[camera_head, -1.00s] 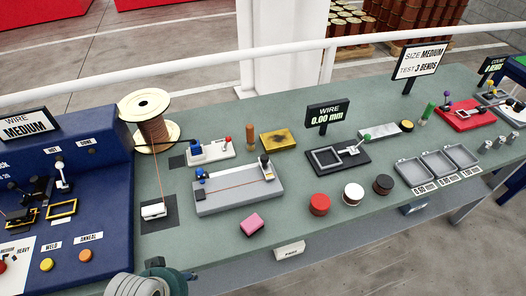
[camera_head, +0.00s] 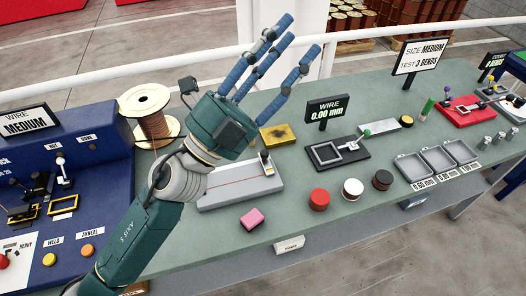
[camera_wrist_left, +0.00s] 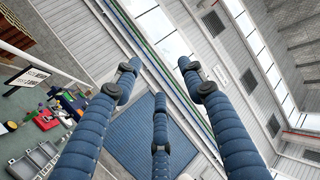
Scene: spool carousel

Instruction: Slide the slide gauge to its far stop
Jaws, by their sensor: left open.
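The gauge, a black base with a square grey frame and a green-knobbed slider (camera_head: 348,147), lies mid-bench below a sign reading "WIRE 0.00 mm" (camera_head: 323,112). I take this as the slide gauge. My left gripper (camera_head: 293,38), with three blue fingers, is open and empty, raised above the bench to the left of the gauge. Its fingers point up and to the right, apart from the gauge. The spread fingers also show in the left wrist view (camera_wrist_left: 158,78). My right gripper is not in view.
A grey block with a black-knobbed post (camera_head: 266,162) lies left of the gauge, partly behind my arm. Grey trays (camera_head: 437,158) lie to the right. A copper wire spool (camera_head: 152,122) stands left.

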